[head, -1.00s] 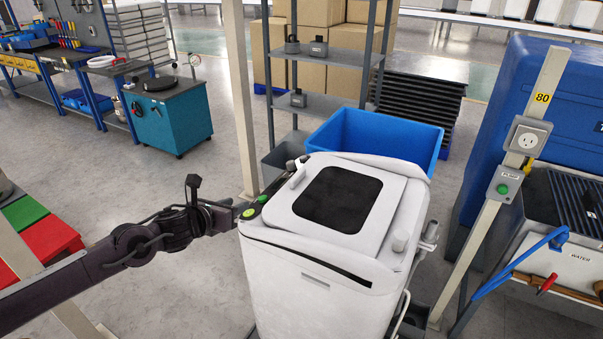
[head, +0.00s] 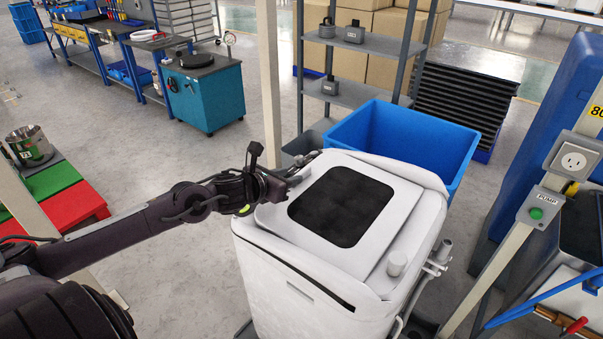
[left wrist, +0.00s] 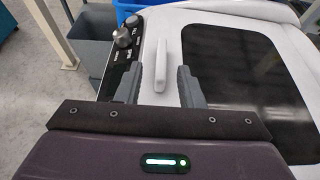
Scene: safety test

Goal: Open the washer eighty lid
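The white washer (head: 300,285) stands in the middle of the head view. Its lid (head: 375,252), with a dark square window (head: 342,205), lies shut on top. My left gripper (head: 290,180) is over the lid's left edge in the head view. In the left wrist view my left gripper (left wrist: 159,78) is open, with one finger on each side of the white lid handle (left wrist: 161,55). Gaps show between the fingers and the handle. A control panel with a knob (left wrist: 122,38) lies to the left. My right gripper is not in view.
A blue bin (head: 405,135) stands behind the washer. A post with a pump button box (head: 541,208) and an outlet stands at the right. A thin pale post (head: 268,75) rises behind my left arm.

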